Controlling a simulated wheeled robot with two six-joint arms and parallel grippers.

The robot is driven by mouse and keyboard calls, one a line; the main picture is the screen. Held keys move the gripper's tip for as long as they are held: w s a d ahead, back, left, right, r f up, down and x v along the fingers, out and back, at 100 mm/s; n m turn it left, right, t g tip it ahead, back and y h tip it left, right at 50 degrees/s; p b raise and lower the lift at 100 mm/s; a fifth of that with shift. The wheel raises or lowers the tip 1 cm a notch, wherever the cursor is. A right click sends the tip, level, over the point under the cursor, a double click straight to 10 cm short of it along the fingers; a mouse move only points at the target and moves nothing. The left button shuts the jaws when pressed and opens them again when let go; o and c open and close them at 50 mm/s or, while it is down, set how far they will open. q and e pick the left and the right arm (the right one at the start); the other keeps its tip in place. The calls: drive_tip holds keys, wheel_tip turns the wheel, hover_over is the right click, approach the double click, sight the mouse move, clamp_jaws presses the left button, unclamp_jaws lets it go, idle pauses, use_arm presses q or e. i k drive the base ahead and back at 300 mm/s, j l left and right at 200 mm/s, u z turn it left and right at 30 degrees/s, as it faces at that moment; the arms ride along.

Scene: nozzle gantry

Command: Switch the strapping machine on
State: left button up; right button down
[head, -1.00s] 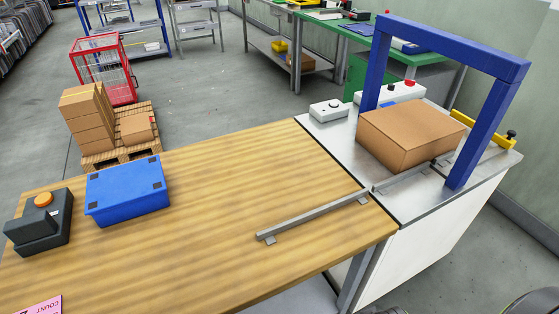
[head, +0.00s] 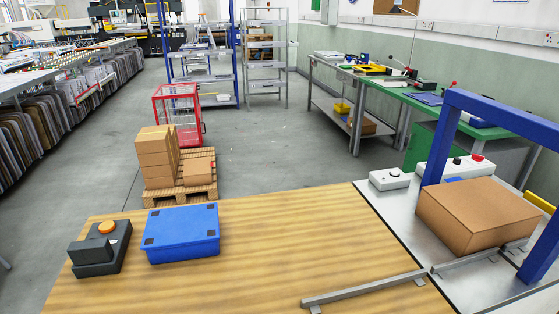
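The strapping machine stands at the right in the head view, with a blue arch (head: 500,113) over a metal top (head: 402,212). A closed brown carton (head: 478,216) lies on the top, under the arch. Behind the carton is a white control box (head: 436,170) with a red button (head: 477,158) and a dark knob (head: 457,160). The carton and an arch post partly hide this box. A smaller white box (head: 390,180) with a dark knob sits to its left. Neither of my grippers is in view.
A wooden table (head: 270,250) adjoins the machine and bears a blue lidded box (head: 182,232), a dark device with an orange button (head: 100,250) and a metal rail (head: 365,288). Behind it are a pallet of cartons (head: 180,196) and a red cage (head: 177,112).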

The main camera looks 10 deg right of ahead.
sight(477, 158)
drive_tip(key=z, duration=1.45)
drive_tip(key=i+l+z, duration=1)
drive_tip(key=i, duration=0.55)
drive_tip(key=i+z, duration=0.3)
drive_tip(key=i, duration=0.55)
